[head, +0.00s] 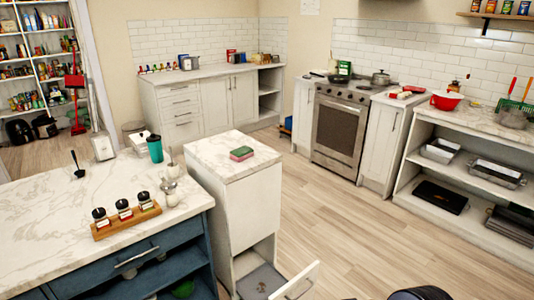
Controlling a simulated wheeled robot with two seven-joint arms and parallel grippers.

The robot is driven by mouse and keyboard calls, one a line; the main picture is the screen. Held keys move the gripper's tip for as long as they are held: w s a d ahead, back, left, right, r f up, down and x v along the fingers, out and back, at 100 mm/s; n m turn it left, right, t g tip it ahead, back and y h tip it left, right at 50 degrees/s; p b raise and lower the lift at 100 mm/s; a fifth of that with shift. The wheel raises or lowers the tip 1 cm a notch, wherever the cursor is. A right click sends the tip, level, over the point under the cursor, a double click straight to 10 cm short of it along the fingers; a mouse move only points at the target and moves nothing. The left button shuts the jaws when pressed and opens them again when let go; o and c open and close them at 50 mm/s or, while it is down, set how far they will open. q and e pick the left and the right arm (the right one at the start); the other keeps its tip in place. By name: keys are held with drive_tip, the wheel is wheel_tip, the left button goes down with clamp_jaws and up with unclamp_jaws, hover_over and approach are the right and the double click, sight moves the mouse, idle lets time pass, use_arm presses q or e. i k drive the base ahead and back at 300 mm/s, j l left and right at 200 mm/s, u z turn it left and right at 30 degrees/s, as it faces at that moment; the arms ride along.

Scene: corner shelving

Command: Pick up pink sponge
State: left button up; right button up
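A small sponge (241,154) lies flat on the pale marble top of a narrow white cabinet (228,166) near the middle of the head view. Its top face looks green, and a pink layer shows along its lower edge. Nothing touches it or covers it. Neither of my grippers can be made out in this view.
A blue island (100,216) stands at left with a wooden spice tray (126,221) and a teal cup (155,148). An open white drawer (297,282) juts out below the narrow cabinet. The stove (339,127) stands beyond clear floor (330,215).

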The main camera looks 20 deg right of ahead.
sight(241, 155)
drive_tip(key=i+l+z, duration=0.2)
drive_tip(key=l+z, duration=0.25)
drive_tip(key=l, duration=0.2)
drive_tip(key=i+l+z, duration=0.4)
drive_tip(key=l, duration=0.2)
drive_tip(key=i+l+z, duration=0.3)
drive_tip(key=l+z, duration=0.15)
drive_tip(key=i+l+z, duration=0.55)
drive_tip(key=i+z, duration=0.3)
drive_tip(key=i+u, duration=0.3)
drive_tip(key=i, duration=0.25)
drive_tip(key=i+l+u, duration=0.3)
drive_tip(key=i, duration=0.2)
drive_tip(key=i+j+u, duration=0.25)
drive_tip(key=u, duration=0.2)
drive_tip(key=i+j+u, duration=0.1)
drive_tip(key=i+u, duration=0.2)
drive_tip(key=u, duration=0.15)
drive_tip(key=i+u, duration=0.65)
drive_tip(key=u, duration=0.25)
drive_tip(key=i+l+u, duration=0.25)
drive_tip(key=u, duration=0.2)
